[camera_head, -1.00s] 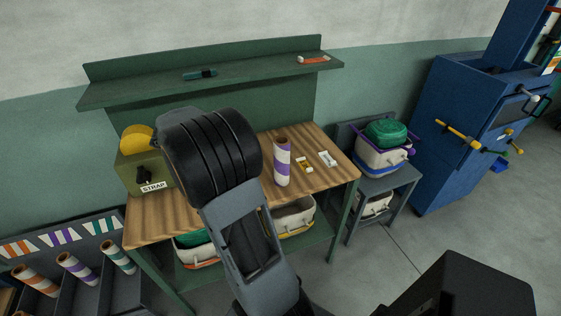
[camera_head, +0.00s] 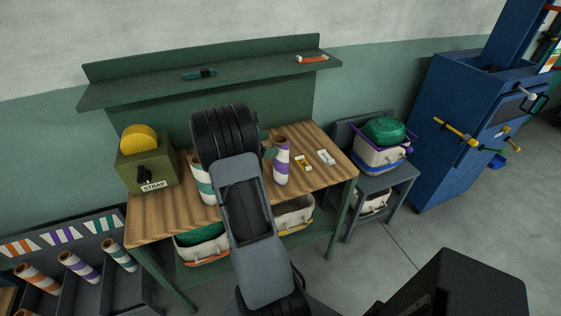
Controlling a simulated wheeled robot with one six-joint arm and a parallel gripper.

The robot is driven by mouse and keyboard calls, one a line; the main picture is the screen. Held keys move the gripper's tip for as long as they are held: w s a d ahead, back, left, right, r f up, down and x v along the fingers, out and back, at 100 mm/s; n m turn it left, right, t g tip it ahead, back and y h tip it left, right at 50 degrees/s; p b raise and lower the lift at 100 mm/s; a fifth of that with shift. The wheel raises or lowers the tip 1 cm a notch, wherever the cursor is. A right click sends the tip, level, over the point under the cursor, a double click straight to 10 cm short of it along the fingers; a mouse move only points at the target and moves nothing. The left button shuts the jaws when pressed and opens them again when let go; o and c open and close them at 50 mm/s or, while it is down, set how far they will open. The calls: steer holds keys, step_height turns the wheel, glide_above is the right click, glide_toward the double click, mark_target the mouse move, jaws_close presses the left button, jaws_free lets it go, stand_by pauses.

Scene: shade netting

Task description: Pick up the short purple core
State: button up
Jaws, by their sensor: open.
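A purple-and-white striped core (camera_head: 281,163) stands upright on the wooden top of the green workbench (camera_head: 320,150). Another purple-striped core (camera_head: 78,267) leans in the dark rack at lower left, its lower part hidden. I cannot tell from this view which is the short one. My arm's black wrist hides most of my gripper (camera_head: 268,148); only a small grey-green part shows, just left of the standing purple core. It is open, and I see nothing held in it. I cannot tell whether it touches the core.
A teal-striped core (camera_head: 202,178) stands left of my arm, beside the olive strap box (camera_head: 147,165). A yellow item (camera_head: 304,163) and a white item (camera_head: 326,157) lie right of the purple core. A green shelf (camera_head: 240,75) overhangs behind. Orange and teal cores share the rack.

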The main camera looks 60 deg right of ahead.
mark_target(281, 145)
steer(key=shift+p+x, duration=0.6)
steer(key=shift+x, duration=2)
steer(key=shift+s+r, duration=0.1)
steer(key=c, duration=1.4)
steer(key=shift+r, duration=0.15)
